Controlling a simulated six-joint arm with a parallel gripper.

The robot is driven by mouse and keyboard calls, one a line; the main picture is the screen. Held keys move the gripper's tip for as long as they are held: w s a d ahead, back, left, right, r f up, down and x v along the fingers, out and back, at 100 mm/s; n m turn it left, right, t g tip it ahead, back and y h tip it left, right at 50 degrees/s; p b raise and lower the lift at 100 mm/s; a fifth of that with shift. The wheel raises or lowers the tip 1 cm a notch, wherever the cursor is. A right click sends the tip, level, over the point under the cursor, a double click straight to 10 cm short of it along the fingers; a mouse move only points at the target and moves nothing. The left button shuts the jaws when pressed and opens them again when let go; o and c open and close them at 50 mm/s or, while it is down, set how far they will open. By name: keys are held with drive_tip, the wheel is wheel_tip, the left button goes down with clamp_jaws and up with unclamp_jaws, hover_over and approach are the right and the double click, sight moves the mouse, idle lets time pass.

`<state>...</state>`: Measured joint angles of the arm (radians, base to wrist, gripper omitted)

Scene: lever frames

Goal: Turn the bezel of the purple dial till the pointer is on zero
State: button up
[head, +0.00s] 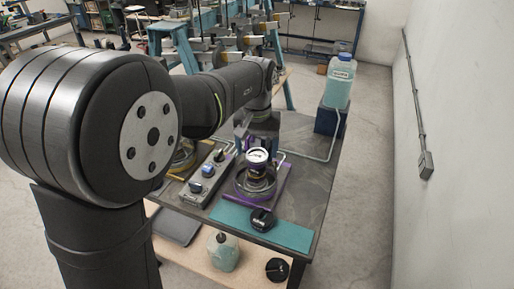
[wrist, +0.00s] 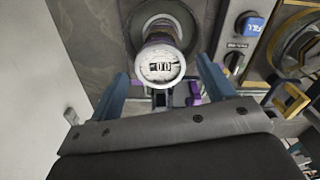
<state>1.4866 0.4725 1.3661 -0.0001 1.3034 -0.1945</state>
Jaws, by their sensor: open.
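The dial (head: 257,156) has a round white face and stands on a round base inside a purple-edged frame (head: 276,201) on the bench. In the wrist view the dial face (wrist: 160,65) shows dark marks, too small to read as a pointer position. My gripper (wrist: 160,69) is open, with one blue finger on each side of the dial and a gap visible on both sides. Nothing is held. In the head view my gripper (head: 257,136) is just behind the dial and partly hidden by my arm.
A yellow-edged station (head: 183,157) is farther left, partly behind my arm. A teal mat (head: 285,232) with a black knob (head: 262,219) lies in front. A liquid bottle (head: 339,82) stands on a blue block at back right.

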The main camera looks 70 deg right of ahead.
drive_tip(key=shift+f, duration=0.3)
drive_tip(key=c, duration=1)
drive_tip(key=shift+n, duration=1.8)
drive_tip(key=shift+r, duration=0.1)
drive_tip(key=o, duration=1)
